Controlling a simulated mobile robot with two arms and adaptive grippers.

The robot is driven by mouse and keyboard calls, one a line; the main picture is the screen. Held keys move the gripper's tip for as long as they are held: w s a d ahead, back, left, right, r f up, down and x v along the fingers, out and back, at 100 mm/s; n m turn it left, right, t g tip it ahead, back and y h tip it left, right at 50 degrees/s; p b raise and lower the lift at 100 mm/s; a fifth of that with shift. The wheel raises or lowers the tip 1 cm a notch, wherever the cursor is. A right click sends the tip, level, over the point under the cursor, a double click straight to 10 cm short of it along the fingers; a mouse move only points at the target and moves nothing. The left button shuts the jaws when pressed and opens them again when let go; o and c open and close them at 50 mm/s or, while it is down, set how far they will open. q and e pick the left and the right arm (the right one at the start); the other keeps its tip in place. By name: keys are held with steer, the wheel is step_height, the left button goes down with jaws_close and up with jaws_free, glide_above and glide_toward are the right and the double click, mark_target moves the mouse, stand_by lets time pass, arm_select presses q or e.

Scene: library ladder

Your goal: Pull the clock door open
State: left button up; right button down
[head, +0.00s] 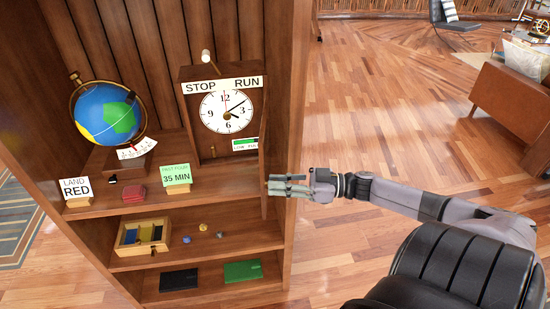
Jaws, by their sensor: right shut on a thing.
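The clock (200,134) is a wooden case with a white dial (226,112) on the bookcase's upper shelf, under a sign reading STOP and RUN. A narrow brown panel, seen nearly edge-on at the case's right side, looks like the clock door (264,205), swung out toward me. My right gripper (275,186) reaches in from the right and is shut at this panel's near edge. The fingertips hide the exact grip point, and any handle is not distinguishable. My left gripper is not in view.
A globe (108,114), a LAND RED card (76,188) and a 35 MIN card (177,176) stand left of the door. A small box (143,237) and loose pieces lie on the shelf below. Floor right of the bookcase is open.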

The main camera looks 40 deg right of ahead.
steer(key=shift+s+d+g, duration=0.3)
steer(key=shift+d, duration=0.1)
steer(key=c, duration=1.5)
jaws_free()
steer(key=shift+o, duration=0.2)
steer(key=v, duration=1.2)
steer(key=shift+f, duration=0.2)
steer(key=shift+w, duration=0.1)
